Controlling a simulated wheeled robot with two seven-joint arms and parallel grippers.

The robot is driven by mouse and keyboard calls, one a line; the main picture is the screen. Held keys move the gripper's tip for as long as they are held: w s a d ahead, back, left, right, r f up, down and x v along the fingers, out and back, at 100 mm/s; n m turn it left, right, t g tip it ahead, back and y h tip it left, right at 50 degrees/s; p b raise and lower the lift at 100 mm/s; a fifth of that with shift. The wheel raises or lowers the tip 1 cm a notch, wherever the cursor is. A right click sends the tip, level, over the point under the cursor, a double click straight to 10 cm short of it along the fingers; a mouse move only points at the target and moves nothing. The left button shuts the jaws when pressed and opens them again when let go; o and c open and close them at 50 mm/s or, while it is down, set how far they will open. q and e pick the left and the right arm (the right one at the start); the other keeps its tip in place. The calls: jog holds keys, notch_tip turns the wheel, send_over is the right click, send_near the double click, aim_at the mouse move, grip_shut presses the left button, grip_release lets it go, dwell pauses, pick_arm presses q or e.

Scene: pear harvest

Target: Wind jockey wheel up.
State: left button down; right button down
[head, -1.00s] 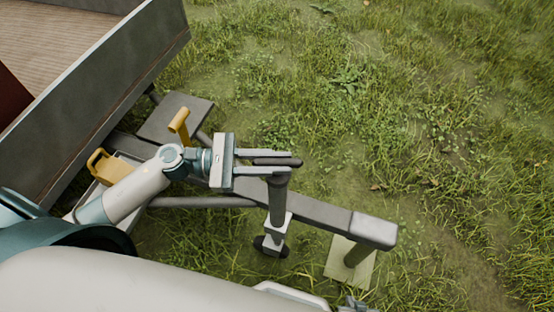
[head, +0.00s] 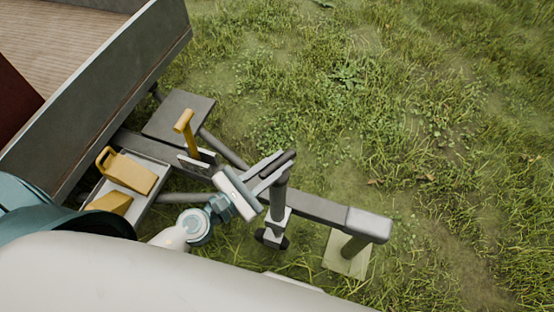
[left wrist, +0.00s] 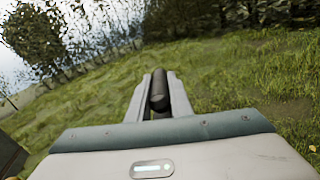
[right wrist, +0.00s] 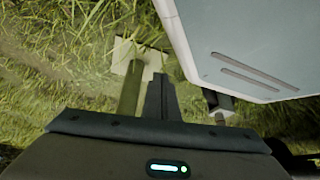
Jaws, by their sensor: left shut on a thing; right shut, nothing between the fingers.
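The jockey wheel's upright tube (head: 279,200) stands beside the grey drawbar (head: 318,208), with its small dark wheel (head: 271,240) low in the grass. I cannot tell whether the wheel touches the ground. At the tube's top is a crank with a dark handle (head: 283,163). My left gripper (head: 272,166) is shut on this handle. In the left wrist view the dark handle (left wrist: 158,88) sits between the two fingers. My right gripper (right wrist: 160,95) shows only in its own wrist view, shut and empty, beside the drawbar's prop post.
The drawbar's front end rests over a post on a pale board (head: 346,255). A yellow lever (head: 187,130) stands on the drawbar. A tray (head: 153,196) holds yellow wedge-shaped pieces. The trailer bed (head: 105,85) is at upper left. Open grass lies to the right.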

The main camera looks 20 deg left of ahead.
pick_arm(q)
jog(key=shift+n+t+y+p, duration=0.3)
jog(key=shift+n+t+y, duration=0.4)
jog(key=shift+n+y, duration=0.55)
jog(key=shift+y, duration=0.45)
pick_arm(e)
jog(key=s, duration=0.1)
jog(key=s+d, duration=0.1)
jog(key=s+f+g, duration=0.1)
jog(key=shift+s+d, duration=0.1)
jog(key=shift+d, duration=0.05)
jog(key=shift+s, duration=0.1)
pick_arm(q)
jog(key=shift+n+t+y, duration=0.3)
jog(key=shift+n+y, duration=0.45)
jog(key=shift+y, duration=0.35)
pick_arm(e)
jog(key=shift+d, duration=0.1)
pick_arm(q)
jog(key=shift+f+n+y, duration=0.1)
jog(key=shift+n+y, duration=0.6)
jog(key=shift+y, duration=0.4)
jog(key=shift+n+y+b, duration=0.3)
jog(key=shift+n+y, duration=0.6)
jog(key=shift+y, duration=0.5)
pick_arm(e)
jog(key=w, duration=0.2)
jog(key=w+a, duration=0.1)
jog(key=shift+r+t, duration=0.4)
